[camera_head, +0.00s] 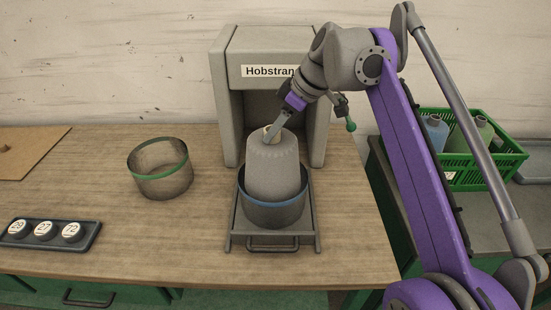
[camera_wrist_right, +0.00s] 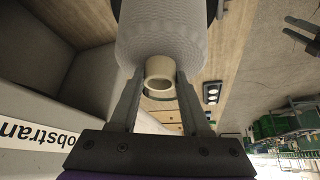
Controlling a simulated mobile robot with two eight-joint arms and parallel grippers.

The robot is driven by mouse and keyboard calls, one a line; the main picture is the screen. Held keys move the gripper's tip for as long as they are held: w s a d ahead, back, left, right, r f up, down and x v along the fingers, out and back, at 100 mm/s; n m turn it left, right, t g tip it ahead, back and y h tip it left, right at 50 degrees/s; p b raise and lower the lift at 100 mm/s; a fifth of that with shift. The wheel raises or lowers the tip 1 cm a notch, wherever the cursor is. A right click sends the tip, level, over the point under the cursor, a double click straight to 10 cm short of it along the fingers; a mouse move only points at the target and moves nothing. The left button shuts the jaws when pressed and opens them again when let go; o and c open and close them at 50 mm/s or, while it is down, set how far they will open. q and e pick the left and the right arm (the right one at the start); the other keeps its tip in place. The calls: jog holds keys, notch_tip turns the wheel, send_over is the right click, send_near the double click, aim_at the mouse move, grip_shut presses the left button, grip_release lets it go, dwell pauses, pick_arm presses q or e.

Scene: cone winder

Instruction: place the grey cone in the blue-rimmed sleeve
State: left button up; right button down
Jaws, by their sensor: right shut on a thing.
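The grey cone (camera_head: 277,165) stands roughly upright, its lower end hidden behind the front wall of the blue-rimmed sleeve (camera_head: 273,214). It appears to be inside the rim; how deep it sits I cannot tell. The sleeve rests on the machine's slide-out tray (camera_head: 273,240). My right gripper (camera_head: 270,137) reaches down from the upper right and is shut on the tube at the cone's top. In the right wrist view, the pale tube (camera_wrist_right: 160,76) lies between the two fingers, with the grey yarn (camera_wrist_right: 160,32) beyond. My left gripper is not in view.
The grey Hobstran machine (camera_head: 235,95) stands close behind the cone, with a green-knobbed lever (camera_head: 350,125) at its right. A green-rimmed sleeve (camera_head: 160,180) stands to the left. A numbered tray (camera_head: 90,238) lies front left. A green crate (camera_head: 480,165) with cones is at right.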

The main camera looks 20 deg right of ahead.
aim_at(276, 150)
jog(key=shift+f+b, duration=0.65)
jog(key=shift+f, duration=2.75)
jog(key=shift+c, duration=1.8)
grip_release()
jog(key=p+v, duration=0.2)
jog(key=v, duration=1)
